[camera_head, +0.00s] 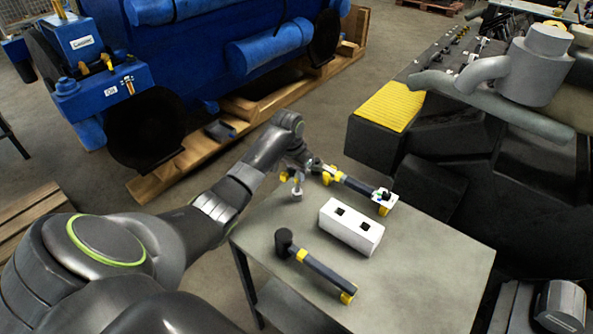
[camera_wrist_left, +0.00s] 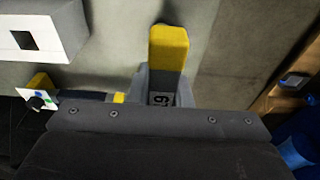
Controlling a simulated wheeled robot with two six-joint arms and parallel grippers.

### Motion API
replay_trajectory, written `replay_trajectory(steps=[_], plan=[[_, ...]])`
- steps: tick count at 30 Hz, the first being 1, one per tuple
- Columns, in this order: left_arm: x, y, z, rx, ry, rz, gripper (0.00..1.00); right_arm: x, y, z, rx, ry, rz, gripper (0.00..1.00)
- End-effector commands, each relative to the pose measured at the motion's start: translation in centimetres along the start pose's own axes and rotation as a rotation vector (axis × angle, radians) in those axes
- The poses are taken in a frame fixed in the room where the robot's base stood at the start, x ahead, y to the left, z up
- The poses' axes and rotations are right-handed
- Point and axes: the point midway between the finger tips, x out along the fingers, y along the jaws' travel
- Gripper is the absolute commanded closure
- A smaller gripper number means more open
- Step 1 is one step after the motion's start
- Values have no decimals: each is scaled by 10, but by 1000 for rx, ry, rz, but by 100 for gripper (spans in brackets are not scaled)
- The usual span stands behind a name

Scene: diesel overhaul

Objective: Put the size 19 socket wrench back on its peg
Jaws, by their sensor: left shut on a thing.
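My left gripper (camera_head: 303,172) is at the far left edge of the grey table. In the left wrist view it is shut on the size 19 socket wrench (camera_wrist_left: 168,48); a yellow end sticks out past the fingers and a "19" label shows between them. A dark bar (camera_head: 356,184) with yellow parts and a white dotted plate runs right from beside the gripper; I cannot tell whether it is joined to the wrench. I cannot make out a free peg in either view. My right gripper is not in view.
A white block (camera_head: 348,238) with two square holes stands on the table (camera_head: 430,275). A dark-headed tool (camera_head: 318,268) with yellow bands lies nearer. The table's right part is clear. A blue engine (camera_head: 210,50) stands behind left, dark machinery (camera_head: 440,135) behind right.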

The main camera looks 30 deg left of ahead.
Motion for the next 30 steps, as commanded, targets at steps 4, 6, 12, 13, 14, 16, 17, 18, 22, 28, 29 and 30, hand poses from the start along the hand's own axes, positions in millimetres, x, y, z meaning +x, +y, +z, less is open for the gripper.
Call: replay_trajectory(steps=[4, 6, 12, 13, 14, 16, 17, 18, 22, 28, 29, 30], plan=[[3, 0, 0, 0, 1, 0, 80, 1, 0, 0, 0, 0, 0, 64], [3, 0, 0, 0, 1, 0, 70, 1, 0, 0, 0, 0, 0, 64], [3, 0, 0, 0, 0, 0, 57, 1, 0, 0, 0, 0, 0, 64], [3, 0, 0, 0, 0, 0, 57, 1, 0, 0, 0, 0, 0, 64], [3, 0, 0, 0, 0, 0, 57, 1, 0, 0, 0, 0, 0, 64], [4, 0, 1, -1, -2, 1, 53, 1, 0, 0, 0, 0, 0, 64], [4, 0, 1, -1, -2, 1, 49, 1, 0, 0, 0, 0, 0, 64], [4, 0, 1, -1, -2, 1, 44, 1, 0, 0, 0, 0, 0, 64], [4, 0, 1, 0, -1, 1, 31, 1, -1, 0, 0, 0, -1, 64], [4, 0, 1, 0, -1, 1, 31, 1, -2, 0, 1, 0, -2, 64], [3, 0, 1, 0, 0, 1, 31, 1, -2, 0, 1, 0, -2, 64], [2, 0, 0, 0, 0, 0, 31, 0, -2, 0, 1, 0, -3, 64]])
